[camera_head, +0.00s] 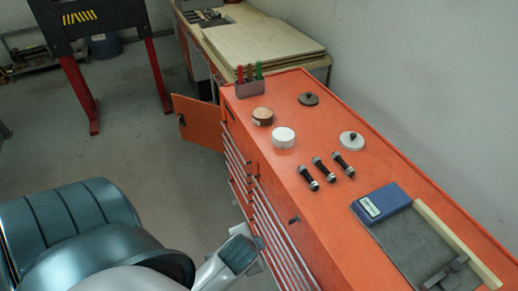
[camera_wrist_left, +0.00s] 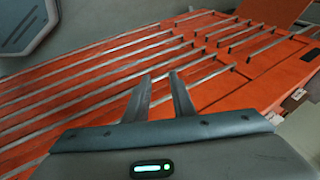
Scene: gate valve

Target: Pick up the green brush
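A small holder (camera_head: 250,90) stands at the far end of the orange cabinet top. Upright handles rise from it, with red on the left and a green handle (camera_head: 259,70) on the right. This green handle looks like the green brush; its lower end is hidden in the holder. My left gripper (camera_head: 257,246) is low beside the cabinet's drawer front, well apart from the holder. In the left wrist view its two fingers (camera_wrist_left: 159,77) are spread with nothing between them, in front of the drawer handles. My right gripper is not in view.
The orange cabinet top (camera_head: 310,121) carries round lids, a white cylinder (camera_head: 284,137), several bolts (camera_head: 326,170) and a blue box (camera_head: 381,203). A cabinet door (camera_head: 197,121) stands open at the far left. A wall runs along the right.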

